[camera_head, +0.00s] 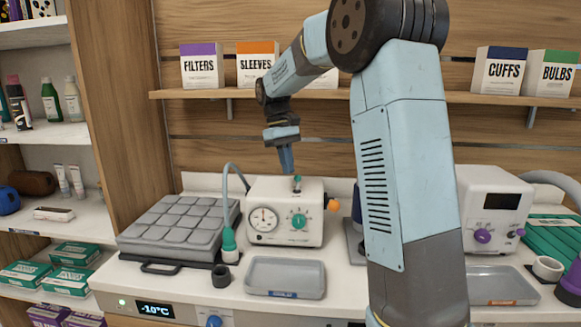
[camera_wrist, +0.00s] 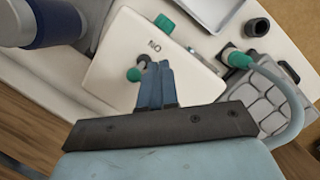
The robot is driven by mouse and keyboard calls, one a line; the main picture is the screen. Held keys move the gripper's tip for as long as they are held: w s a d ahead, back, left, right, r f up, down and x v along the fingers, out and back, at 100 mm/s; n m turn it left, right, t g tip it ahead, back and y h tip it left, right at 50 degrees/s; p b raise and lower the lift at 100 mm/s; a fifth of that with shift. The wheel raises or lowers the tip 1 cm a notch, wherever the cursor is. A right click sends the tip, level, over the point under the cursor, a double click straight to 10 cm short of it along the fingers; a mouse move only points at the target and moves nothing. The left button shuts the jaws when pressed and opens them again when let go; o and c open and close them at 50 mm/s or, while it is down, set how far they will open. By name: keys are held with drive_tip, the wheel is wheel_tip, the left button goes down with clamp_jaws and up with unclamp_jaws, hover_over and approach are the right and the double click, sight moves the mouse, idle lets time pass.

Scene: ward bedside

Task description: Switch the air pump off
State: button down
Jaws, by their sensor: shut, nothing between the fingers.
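The white box with a round gauge and a green front knob, which looks like the air pump (camera_head: 285,226), stands on the counter; its top also shows in the wrist view (camera_wrist: 120,62). A small switch with a green tip (camera_head: 297,181) stands up from its top. In the wrist view the green tip (camera_wrist: 134,75) and dark base lie just left of the fingers, beside dark lettering that I cannot read surely. My gripper (camera_head: 287,168) is shut and empty, just above the box top, close beside the switch; its fingers (camera_wrist: 157,68) partly cover the box. I cannot tell whether they touch the switch.
A hose with a green end (camera_head: 229,240) and a grey padded pack (camera_head: 175,228) are left of the box. A grey tray (camera_head: 285,277) lies in front. Another white machine with purple knobs (camera_head: 494,210) stands right. A shelf of boxes (camera_head: 202,66) is behind.

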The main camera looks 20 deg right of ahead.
drive_tip(key=w+a+v, duration=0.1)
drive_tip(key=v, duration=1)
drive_tip(key=shift+f, duration=0.25)
drive_tip(key=s+d+r+m+t, duration=0.15)
drive_tip(key=s+t, duration=0.25)
drive_tip(key=s, duration=1.4)
drive_tip(key=s+d+f+m+t, duration=0.1)
drive_tip(key=s+f+t, duration=0.1)
drive_tip(key=s+f, duration=0.3)
drive_tip(key=s+d+f+m+t+y, duration=0.1)
drive_tip(key=s+f, duration=0.4)
drive_tip(key=s, duration=0.8)
drive_tip(key=shift+f+m+t, duration=0.4)
drive_tip(key=shift+m+t, duration=0.15)
drive_tip(key=shift+t, duration=0.15)
drive_tip(key=shift+s, duration=0.1)
